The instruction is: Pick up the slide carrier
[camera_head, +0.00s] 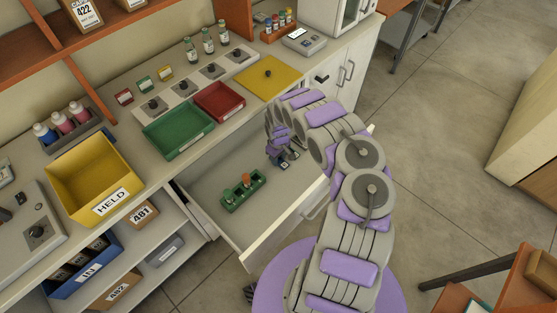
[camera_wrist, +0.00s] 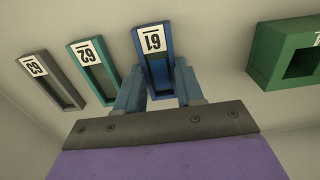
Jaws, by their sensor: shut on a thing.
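A blue slide carrier (camera_wrist: 153,42) with a white label that looks like 61, upside down, is between the fingers of my gripper (camera_wrist: 160,84) in the wrist view. The fingers are shut on its sides. A teal carrier (camera_wrist: 92,72), seemingly labelled 62, and a grey carrier (camera_wrist: 53,80), seemingly labelled 63, lie to its left, apart from the fingers. In the head view my gripper (camera_head: 284,160) is inside the open drawer (camera_head: 213,208), low near its floor. The arm and gripper mostly hide the carriers there. I cannot tell whether the held carrier is off the floor.
The counter above carries a green tray (camera_head: 178,134), a red tray (camera_head: 220,101) and a yellow bin (camera_head: 93,177) marked HELD.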

